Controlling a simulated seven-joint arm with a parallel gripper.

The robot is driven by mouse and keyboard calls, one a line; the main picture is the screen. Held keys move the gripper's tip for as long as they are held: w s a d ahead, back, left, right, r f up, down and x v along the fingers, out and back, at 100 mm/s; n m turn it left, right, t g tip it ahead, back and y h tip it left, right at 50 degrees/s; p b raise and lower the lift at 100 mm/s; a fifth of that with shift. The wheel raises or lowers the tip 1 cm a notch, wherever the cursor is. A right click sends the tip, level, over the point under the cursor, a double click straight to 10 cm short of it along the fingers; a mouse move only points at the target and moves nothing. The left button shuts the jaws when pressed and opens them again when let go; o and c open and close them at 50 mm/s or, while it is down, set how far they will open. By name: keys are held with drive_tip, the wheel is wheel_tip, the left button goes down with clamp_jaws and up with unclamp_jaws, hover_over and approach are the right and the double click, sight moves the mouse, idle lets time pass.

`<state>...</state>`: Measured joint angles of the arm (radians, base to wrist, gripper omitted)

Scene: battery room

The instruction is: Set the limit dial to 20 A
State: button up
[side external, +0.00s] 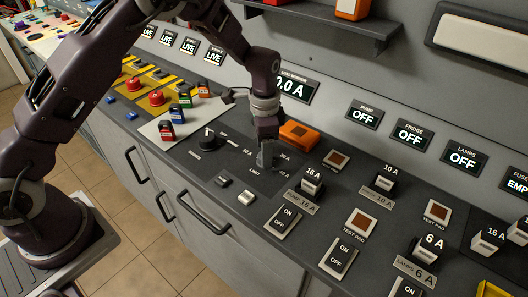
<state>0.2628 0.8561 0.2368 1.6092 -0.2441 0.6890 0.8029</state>
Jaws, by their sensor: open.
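The limit dial sits on a dark panel (240,172) on the counter, marked LIMIT, with small amp labels around it that are too small to read surely. My gripper (265,158) points straight down over the dial's spot, its fingertips low near the panel. The fingers cover most or all of the dial, so its pointer and setting cannot be read. I cannot tell whether the fingers touch it. The load monitor display (294,88) behind my wrist is partly hidden; ".0 A" shows.
A black source dial (209,138) is left of my gripper. An orange box (299,134) lies just behind right. A fuse marked 16 A (312,181) and ON/OFF switches (283,219) stand to the right. Colored plugs (166,131) are left. A shelf (330,25) hangs above.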

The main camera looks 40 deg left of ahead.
drive_tip(key=shift+f, duration=0.8)
clamp_jaws()
drive_tip(key=shift+n, duration=0.3)
drive_tip(key=n, duration=1.1)
drive_tip(key=shift+d+r, duration=0.1)
drive_tip(key=shift+d, duration=0.05)
unclamp_jaws()
